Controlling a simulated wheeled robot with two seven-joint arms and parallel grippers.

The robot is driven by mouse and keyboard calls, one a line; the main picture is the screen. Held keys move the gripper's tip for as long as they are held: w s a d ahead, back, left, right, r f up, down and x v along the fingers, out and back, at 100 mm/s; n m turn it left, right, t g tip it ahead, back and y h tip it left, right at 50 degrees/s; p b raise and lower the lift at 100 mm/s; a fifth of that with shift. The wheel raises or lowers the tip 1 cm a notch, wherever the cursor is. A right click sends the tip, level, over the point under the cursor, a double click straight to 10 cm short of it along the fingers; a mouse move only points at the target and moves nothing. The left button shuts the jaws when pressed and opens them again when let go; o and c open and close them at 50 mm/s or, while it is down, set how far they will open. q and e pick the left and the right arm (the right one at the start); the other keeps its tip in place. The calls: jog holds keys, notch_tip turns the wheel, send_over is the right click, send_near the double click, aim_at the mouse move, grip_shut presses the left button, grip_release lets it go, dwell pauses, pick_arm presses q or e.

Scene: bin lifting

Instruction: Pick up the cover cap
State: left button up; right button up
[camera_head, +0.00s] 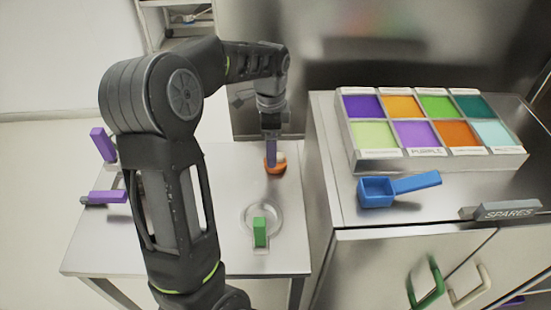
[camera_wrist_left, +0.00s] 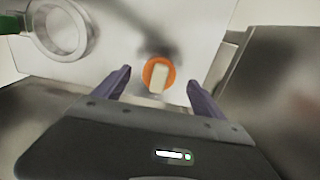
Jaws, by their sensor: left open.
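The cover cap looks like a small orange round piece (camera_head: 270,168) with a pale upright tab, on the metal table. In the left wrist view the orange disc (camera_wrist_left: 150,66) and its cream tab (camera_wrist_left: 158,80) lie between and just beyond my two purple fingers. My left gripper (camera_head: 271,160) points down directly over the cap in the head view and hides part of it. The gripper (camera_wrist_left: 157,80) is open, with a gap on both sides of the cap. I cannot tell how far the fingertips are above the table. My right gripper is not in view.
A metal ring with a green handle (camera_head: 260,232) lies nearer on the table (camera_head: 215,170). Purple-handled pieces (camera_head: 103,145) are at its left. A cabinet at right holds a coloured compartment tray (camera_head: 440,158), a blue scoop (camera_head: 376,192) and a "SPARES" label (camera_head: 508,209).

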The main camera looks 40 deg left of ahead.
pick_arm(q)
jog(key=shift+w+f+p, duration=0.1)
jog(key=shift+f+p, duration=0.55)
jog(key=shift+f, duration=1.95)
jog(key=shift+d, duration=0.1)
jog(key=c, duration=1.3)
jog(key=shift+r, duration=0.2)
notch_tip(320, 180, up, 10)
jog(key=shift+f+b, duration=0.15)
jog(key=shift+b, duration=0.45)
